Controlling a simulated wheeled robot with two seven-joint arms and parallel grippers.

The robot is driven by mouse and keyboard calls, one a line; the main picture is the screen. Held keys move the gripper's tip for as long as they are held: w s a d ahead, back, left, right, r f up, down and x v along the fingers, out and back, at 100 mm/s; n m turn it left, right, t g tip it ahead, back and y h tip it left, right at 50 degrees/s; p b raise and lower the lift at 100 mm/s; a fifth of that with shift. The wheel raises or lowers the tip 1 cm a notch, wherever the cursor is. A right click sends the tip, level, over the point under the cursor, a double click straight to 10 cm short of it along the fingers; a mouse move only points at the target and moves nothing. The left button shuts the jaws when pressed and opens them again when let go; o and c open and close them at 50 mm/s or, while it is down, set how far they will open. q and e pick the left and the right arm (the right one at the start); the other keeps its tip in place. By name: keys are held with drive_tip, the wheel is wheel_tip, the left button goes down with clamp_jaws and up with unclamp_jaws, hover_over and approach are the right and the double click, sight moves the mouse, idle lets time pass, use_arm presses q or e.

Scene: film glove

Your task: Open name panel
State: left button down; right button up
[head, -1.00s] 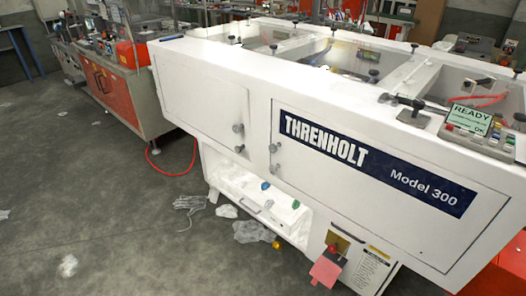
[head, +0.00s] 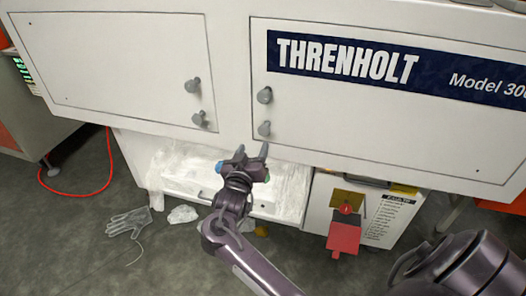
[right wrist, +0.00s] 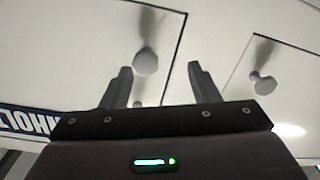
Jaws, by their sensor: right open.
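The name panel (head: 390,125) is a white door with a dark blue THRENHOLT Model 300 strip, shut flush in the machine's front. An upper knob (head: 264,95) and a lower knob (head: 264,128) stand at its left edge. My right gripper (head: 252,150) is open and empty, just below the lower knob in the head view. In the right wrist view the panel (right wrist: 90,65) fills the left side, and a round knob (right wrist: 145,62) shows between my open fingers (right wrist: 158,72). Whether the fingers touch anything cannot be told. My left gripper is out of view.
A second shut white door (head: 110,70) with two knobs is to the left. Below are a plastic-covered shelf (head: 180,175) and a red tag (head: 344,238) on a lock. A glove (head: 129,222) and a red hose (head: 80,192) lie on the floor.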

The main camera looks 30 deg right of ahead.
sight(263, 133)
drive_tip(key=shift+m+g+h, duration=0.3)
drive_tip(key=shift+m+h, duration=0.1)
drive_tip(key=shift+m, duration=0.1)
drive_tip(key=w+d, duration=0.1)
drive_tip(key=d, duration=0.1)
drive_tip(key=w+d+r, duration=0.1)
drive_tip(key=d, duration=0.1)
drive_tip(key=w+d+b, duration=0.1)
drive_tip(key=w+d, duration=0.1)
drive_tip(key=shift+d+r, duration=0.35)
drive_tip(key=shift+d, duration=0.05)
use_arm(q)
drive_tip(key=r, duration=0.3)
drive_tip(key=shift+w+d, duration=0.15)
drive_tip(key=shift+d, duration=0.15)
use_arm(e)
clamp_jaws()
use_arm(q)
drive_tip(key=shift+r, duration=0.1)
use_arm(e)
drive_tip(key=shift+a, duration=0.15)
